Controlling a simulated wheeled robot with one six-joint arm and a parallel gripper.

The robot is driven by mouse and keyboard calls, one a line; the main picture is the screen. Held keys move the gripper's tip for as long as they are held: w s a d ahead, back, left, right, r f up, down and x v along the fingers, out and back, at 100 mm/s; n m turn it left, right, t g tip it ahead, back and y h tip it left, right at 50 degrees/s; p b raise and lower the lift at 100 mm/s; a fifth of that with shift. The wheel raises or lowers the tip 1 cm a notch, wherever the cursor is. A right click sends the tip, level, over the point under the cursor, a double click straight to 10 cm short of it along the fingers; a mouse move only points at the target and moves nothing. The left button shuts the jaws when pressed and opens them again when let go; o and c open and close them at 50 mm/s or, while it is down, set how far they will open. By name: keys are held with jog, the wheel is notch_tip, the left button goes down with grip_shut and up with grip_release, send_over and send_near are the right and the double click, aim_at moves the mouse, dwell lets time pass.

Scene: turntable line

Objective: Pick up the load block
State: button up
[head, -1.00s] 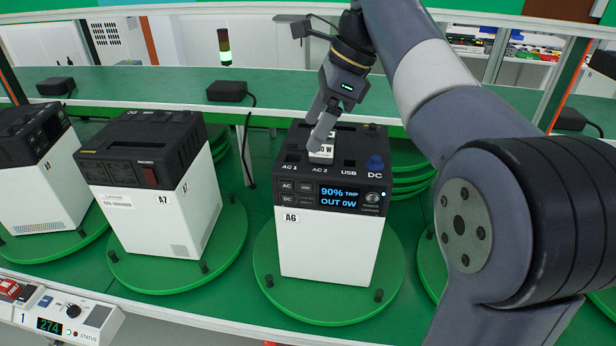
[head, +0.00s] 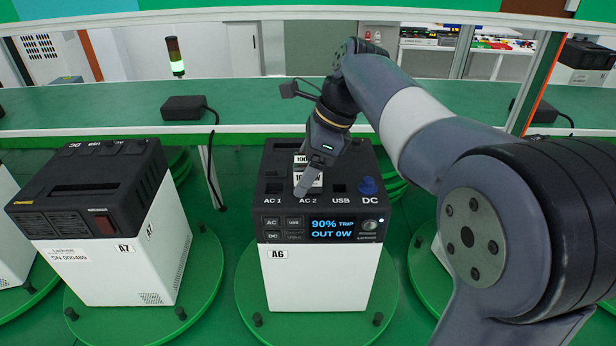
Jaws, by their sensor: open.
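A small block with white labels reading "100" (head: 316,181), which looks like the load block, sits at the AC 2 socket on top of the power unit A6 (head: 318,279). My gripper (head: 303,189) points down at this block from above. The jaws are open. I cannot tell whether a finger touches the block. The A6 display (head: 332,229) reads "90% TRIP" and "OUT 0W".
A6 stands on a green turntable (head: 390,295). The unit A7 (head: 110,260) stands on another turntable at the left. A green shelf (head: 90,108) with a black adapter (head: 188,108) runs behind. A signal tower (head: 174,55) stands at the back. My arm covers the right side.

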jog(key=shift+a+f, duration=0.1)
jog(key=shift+f, duration=0.05)
jog(key=c, duration=1.4)
jog(key=shift+c, duration=0.2)
jog(key=shift+r, duration=0.2)
